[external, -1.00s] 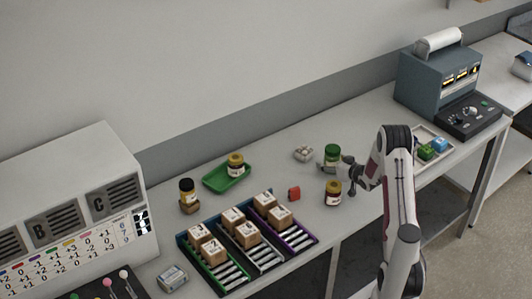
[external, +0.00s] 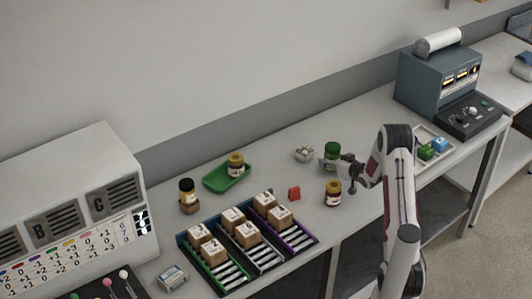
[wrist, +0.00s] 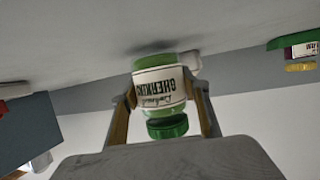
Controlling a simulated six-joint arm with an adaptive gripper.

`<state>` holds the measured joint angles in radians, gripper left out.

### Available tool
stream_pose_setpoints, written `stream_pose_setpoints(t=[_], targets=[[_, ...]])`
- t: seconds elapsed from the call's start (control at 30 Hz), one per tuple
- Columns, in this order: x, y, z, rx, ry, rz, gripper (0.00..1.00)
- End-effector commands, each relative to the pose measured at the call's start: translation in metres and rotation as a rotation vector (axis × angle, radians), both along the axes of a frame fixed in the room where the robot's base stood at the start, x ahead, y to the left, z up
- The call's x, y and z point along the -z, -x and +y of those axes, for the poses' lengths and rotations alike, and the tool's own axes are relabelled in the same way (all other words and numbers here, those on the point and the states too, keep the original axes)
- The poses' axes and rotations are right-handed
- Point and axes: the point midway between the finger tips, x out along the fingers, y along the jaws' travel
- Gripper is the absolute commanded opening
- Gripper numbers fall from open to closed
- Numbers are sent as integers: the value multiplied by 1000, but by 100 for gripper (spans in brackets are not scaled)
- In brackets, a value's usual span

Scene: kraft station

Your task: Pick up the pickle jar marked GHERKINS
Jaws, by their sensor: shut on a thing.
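The pickle jar (external: 332,150) has a green lid and stands out near the middle of the bench in the external view. In the wrist view the jar (wrist: 160,90) appears upside down, with GHERKINS readable on its cream label. My gripper (wrist: 163,105) is shut on it, one finger on each side of the jar. In the external view my gripper (external: 338,163) comes in from the right and partly covers the jar. The jar seems slightly above the bench, but the gap is hard to judge.
Another is in a green tray (external: 214,183). A dark-lidded jar (external: 187,188) stands further left.

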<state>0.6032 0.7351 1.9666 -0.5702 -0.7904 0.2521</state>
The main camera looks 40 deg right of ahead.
Motion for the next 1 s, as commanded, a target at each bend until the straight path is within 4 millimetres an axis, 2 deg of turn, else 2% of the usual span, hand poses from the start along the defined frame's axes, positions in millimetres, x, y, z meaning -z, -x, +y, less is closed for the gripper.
stream_pose_setpoints(t=[0.63, 0.8, 1.0], targets=[[-76, -1, 0, -1, 3, -6, 9], [-87, -1, 0, 0, 2, -4, 9], [-92, 0, 0, 0, 1, -3, 9]])
